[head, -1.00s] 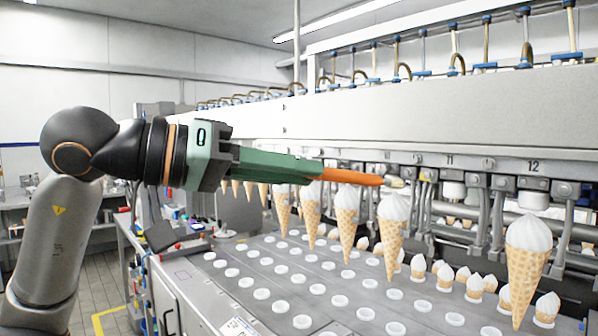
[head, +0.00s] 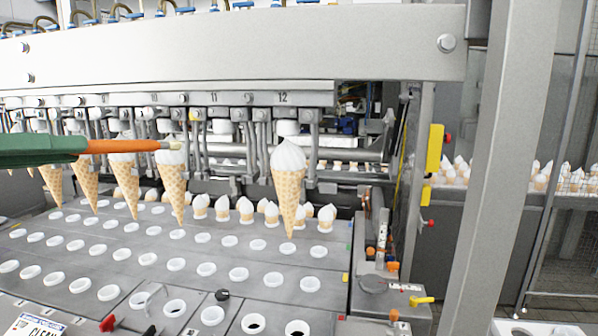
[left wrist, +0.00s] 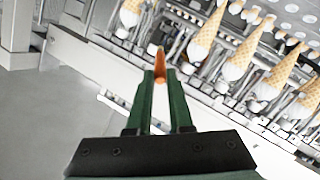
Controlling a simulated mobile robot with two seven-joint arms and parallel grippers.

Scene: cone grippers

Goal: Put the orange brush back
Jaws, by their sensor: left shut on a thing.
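The orange brush (head: 125,146) has an orange handle and a pale bristle tip. It points right in the head view, in front of the row of hanging ice cream cones. My left gripper (head: 82,148) comes in from the left edge with green fingers, shut on the brush's handle end. In the left wrist view the brush (left wrist: 160,66) sticks out ahead between the fingertips of the left gripper (left wrist: 160,84). My right gripper is not in view.
Large cones (head: 288,185) hang from the machine's numbered bar above a grey plate (head: 215,248) with rows of white-rimmed holes. A holder with orange-topped items (head: 383,235) stands at the plate's right end. A grey post (head: 500,170) rises at right.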

